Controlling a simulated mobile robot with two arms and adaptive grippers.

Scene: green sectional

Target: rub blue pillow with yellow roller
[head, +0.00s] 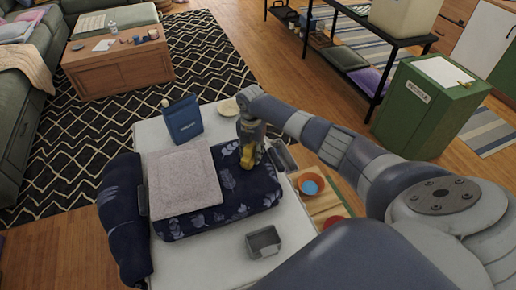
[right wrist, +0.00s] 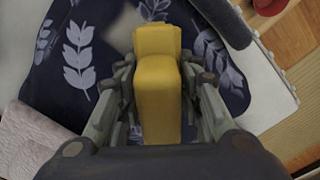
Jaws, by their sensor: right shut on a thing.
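The blue pillow (head: 232,184), dark with pale leaf prints, lies on a white table, partly covered by a folded pinkish-grey cloth (head: 184,178). My right gripper (head: 249,150) is over the pillow's right part and is shut on the yellow roller (head: 246,157). In the right wrist view the roller (right wrist: 158,85) stands between the two fingers of my gripper (right wrist: 158,68), with the leaf-printed pillow (right wrist: 75,60) behind it. The roller's lower end is at the pillow's surface; I cannot tell whether it touches. My left gripper is not in view.
The white table (head: 205,258) also holds a blue container (head: 183,119), a pale dish (head: 229,107) and a grey tray (head: 263,242). Dark leaf-printed fabric (head: 122,215) hangs at its left. A green cabinet (head: 425,115) is farther right.

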